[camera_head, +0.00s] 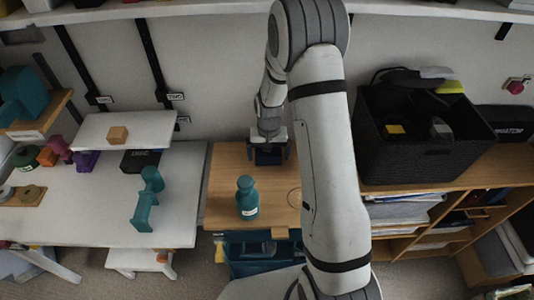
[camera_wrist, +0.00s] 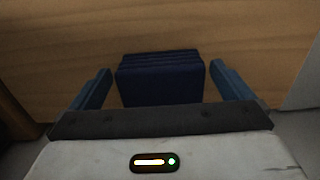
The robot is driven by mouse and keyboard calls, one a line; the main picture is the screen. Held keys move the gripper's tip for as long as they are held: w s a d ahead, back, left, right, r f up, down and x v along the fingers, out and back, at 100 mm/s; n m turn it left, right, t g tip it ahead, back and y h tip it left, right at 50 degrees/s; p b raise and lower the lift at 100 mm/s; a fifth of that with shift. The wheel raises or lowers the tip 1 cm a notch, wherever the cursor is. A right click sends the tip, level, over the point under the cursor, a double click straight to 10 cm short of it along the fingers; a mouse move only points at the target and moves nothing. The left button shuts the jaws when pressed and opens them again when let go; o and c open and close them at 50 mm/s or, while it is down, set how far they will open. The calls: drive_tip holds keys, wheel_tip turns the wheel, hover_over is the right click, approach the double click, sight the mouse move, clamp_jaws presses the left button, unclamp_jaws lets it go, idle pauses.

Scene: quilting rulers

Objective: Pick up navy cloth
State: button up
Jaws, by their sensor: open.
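The navy cloth (camera_wrist: 160,82) is a dark blue folded block with layered ridges along its far side. In the wrist view it lies on the wooden surface between the two blue fingers of my gripper (camera_wrist: 160,90). The fingers stand apart, with a gap on each side of the cloth. In the head view my gripper (camera_head: 268,158) points down at the back of the wooden cabinet top, and the cloth (camera_head: 268,157) shows as a dark patch beneath it, partly hidden by the gripper.
A teal bottle (camera_head: 247,200) stands on the wooden top (camera_head: 225,180), in front of my gripper. A black basket (camera_head: 415,150) is to the right. A white table (camera_head: 100,215) at left holds a teal dumbbell-shaped object (camera_head: 148,199). A shelf edge (camera_head: 190,10) runs above.

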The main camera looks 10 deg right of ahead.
drive_tip(key=shift+f, duration=0.9)
drive_tip(key=c, duration=0.9)
